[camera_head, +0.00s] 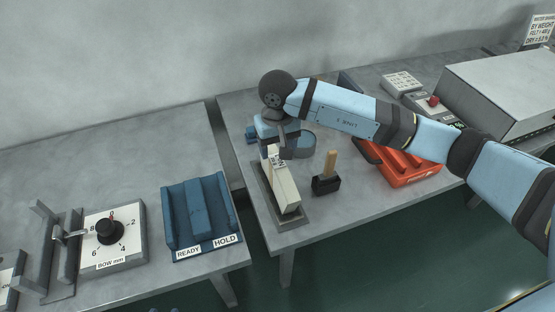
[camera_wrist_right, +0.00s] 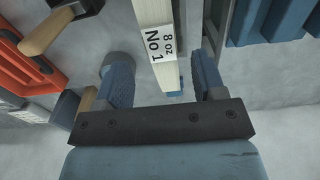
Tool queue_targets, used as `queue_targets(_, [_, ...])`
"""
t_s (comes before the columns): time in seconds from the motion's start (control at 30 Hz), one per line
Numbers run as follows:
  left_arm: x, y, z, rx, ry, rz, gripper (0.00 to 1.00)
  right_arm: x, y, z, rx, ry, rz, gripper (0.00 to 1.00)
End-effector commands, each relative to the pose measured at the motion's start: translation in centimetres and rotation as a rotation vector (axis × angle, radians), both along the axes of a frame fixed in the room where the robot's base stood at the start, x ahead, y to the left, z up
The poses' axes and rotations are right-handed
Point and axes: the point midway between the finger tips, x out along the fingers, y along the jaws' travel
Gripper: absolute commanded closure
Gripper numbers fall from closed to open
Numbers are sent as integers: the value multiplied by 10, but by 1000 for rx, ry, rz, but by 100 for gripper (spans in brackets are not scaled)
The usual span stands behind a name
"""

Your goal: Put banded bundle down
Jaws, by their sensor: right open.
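The banded bundle (camera_head: 284,190) is a long cream block lying in a narrow grey tray (camera_head: 290,224) on the right-hand table. In the right wrist view the bundle (camera_wrist_right: 152,12) carries a white label reading "8 oz No 1". My right gripper (camera_head: 279,143) is over the bundle's far end. In the right wrist view its two blue fingers (camera_wrist_right: 163,80) stand apart, one on each side of the bundle's line, with gaps visible. Whether a finger touches the bundle cannot be told. The bundle's far end is partly hidden by the gripper. My left gripper is not in view.
A wooden-handled mallet (camera_head: 326,184) stands close right of the tray, with an orange tray (camera_head: 422,177) beyond it. A blue rack (camera_head: 171,213) marked READY and HOLD sits on the left table, beside a "BOW mm" dial (camera_head: 109,231). A gap separates the tables.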

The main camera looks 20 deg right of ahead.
Motion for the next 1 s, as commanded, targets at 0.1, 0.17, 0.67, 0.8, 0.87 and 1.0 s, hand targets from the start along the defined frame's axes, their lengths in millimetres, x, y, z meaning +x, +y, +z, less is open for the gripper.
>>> queue_targets(0.1, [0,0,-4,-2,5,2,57,1,0,25,-1,-5,1,36])
queue_targets(0.17, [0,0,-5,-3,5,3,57,0,0,35,-1,-3,1,36])
queue_targets(0.67, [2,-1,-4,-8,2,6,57,0,0,59,0,1,0,36])
queue_targets(0.8, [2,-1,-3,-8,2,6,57,0,0,59,0,1,0,36])
queue_targets(0.87, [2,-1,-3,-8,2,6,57,0,0,59,0,1,0,36])
queue_targets(1.0, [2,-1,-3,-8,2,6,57,0,0,59,0,1,0,36])
